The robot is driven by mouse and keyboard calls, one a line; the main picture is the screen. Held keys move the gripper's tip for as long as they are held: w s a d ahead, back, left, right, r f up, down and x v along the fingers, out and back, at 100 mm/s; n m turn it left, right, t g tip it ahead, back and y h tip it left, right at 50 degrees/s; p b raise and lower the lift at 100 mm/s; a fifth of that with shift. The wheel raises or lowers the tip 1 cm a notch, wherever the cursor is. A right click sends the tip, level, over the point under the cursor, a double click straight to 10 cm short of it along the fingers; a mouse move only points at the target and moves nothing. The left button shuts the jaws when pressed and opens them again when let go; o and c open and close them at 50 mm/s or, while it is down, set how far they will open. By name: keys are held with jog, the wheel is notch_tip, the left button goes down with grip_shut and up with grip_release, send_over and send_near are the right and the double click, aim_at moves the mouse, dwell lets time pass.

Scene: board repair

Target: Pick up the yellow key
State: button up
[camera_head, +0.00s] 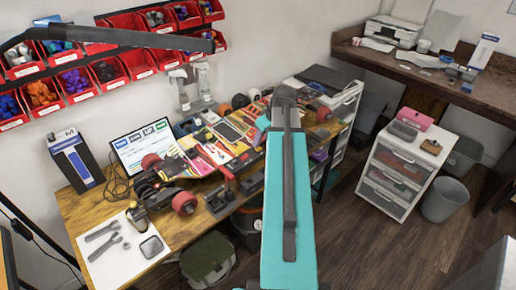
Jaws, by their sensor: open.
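I cannot make out a yellow key in the head view. Small yellow pieces lie among the clutter in the middle of the wooden workbench (85,207), too small to tell apart. A yellow-and-black item (137,217) stands at the edge of a white sheet (112,262) on the bench's near left; I cannot tell what it is. My teal arm link reaches up the middle of the view and hides part of the bench. My gripper's fingers cannot be seen.
Grey wrenches (103,229) lie on the sheet. A screen (143,145), a box (75,160) and red-wheeled skateboard parts (184,202) crowd the bench. Red bins (110,70) hang above. A white drawer unit (398,172) with a pink box (416,118) stands right; open floor lies before it.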

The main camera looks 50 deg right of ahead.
aim_at(259, 148)
jog(key=shift+p+x, duration=1.15)
jog(key=shift+x, duration=1.35)
grip_shut()
